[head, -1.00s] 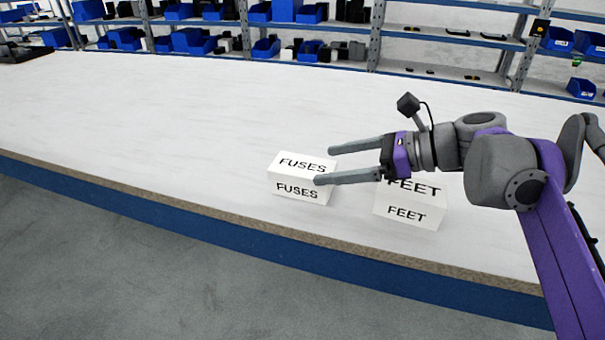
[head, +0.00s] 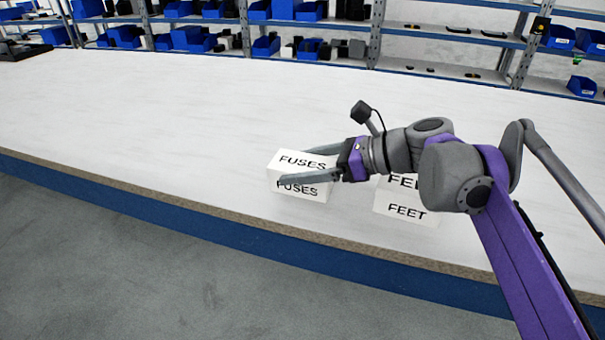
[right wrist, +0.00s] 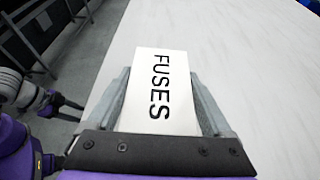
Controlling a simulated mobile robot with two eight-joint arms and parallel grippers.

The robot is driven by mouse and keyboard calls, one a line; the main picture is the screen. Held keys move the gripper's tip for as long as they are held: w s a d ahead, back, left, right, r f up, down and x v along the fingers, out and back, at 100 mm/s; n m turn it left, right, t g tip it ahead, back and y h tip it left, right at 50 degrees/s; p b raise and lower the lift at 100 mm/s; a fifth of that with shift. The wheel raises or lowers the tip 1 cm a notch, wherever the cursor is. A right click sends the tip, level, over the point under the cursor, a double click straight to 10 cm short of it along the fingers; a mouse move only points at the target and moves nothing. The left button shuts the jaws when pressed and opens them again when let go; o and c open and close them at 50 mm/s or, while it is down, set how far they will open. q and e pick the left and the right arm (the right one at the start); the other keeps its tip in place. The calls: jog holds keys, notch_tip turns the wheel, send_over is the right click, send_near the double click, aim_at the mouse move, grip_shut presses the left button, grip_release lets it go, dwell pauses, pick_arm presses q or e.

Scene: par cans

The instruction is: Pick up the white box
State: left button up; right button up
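A white box marked FUSES (head: 300,159) sits on the white table; it also shows in the right wrist view (right wrist: 160,90). My right gripper (head: 298,164) is open, with one finger on each side of this box. The near finger crosses the front of the box and partly covers its label. A second white box, marked FEET (head: 405,208), stands to the right, partly hidden by my right arm. My left gripper (right wrist: 78,112) shows at the left of the right wrist view, its fingers apart and empty.
The table (head: 150,110) is clear to the left and behind the boxes. Its front edge (head: 200,215) lies close in front of them. Shelves with blue bins (head: 190,40) stand beyond the table.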

jog(key=c, duration=0.8)
